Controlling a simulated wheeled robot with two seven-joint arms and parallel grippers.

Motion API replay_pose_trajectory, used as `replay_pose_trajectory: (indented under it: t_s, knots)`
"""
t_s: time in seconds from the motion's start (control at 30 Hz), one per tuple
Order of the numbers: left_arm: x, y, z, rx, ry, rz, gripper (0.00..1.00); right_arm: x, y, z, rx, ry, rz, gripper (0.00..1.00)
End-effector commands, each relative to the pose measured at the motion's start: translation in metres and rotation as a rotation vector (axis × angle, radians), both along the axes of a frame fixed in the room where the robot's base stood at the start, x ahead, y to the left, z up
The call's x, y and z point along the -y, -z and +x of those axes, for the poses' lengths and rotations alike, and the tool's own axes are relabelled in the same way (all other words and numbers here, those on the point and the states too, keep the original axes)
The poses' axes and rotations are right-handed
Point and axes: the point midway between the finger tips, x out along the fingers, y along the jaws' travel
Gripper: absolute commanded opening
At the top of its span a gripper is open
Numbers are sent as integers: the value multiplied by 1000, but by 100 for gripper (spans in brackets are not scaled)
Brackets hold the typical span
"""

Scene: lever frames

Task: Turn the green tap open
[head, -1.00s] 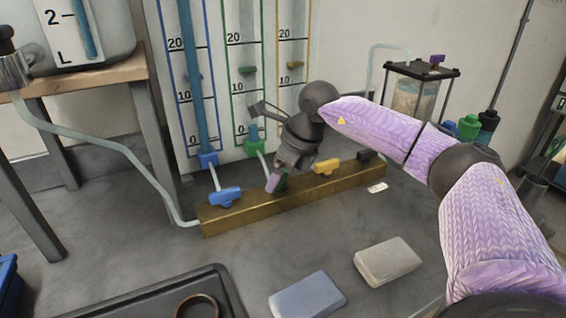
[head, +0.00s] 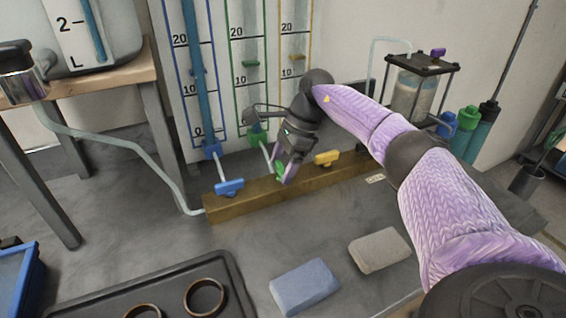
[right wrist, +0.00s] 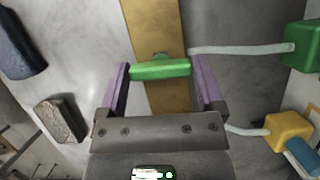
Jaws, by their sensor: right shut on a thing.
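The green tap handle (head: 281,172) sits on the brass bar (head: 245,201), mostly hidden behind my right gripper (head: 285,170) in the head view. In the right wrist view the green handle (right wrist: 160,70) lies crosswise over the brass bar (right wrist: 153,25). It is between the two purple fingers of my right gripper (right wrist: 162,88), which is shut on it, with one finger by each end. The green-framed gauge tube (head: 249,64) stands behind the tap. My left gripper is not in view.
The blue tap (head: 229,187) and yellow tap (head: 327,157) flank the green one, their handles lying roughly along the bar. A blue block (head: 304,287), a grey block (head: 379,250) and a dark tray (head: 232,272) lie in front. A clear canister (head: 412,92) stands back right.

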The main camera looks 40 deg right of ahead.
Motion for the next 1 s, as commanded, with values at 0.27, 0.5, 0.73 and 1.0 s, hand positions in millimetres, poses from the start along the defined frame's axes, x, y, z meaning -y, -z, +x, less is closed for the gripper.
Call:
replay_pose_trajectory:
  t_s: [0.27,0.5,0.73,1.0]
  knots:
    - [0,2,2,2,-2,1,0,0,0,1,0,-83,-1,26]
    - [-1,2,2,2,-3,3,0,0,0,0,0,-103,-2,26]
    - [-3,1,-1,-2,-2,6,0,0,0,0,0,-104,-2,26]
    - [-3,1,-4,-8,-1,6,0,0,0,0,1,-102,-1,100]
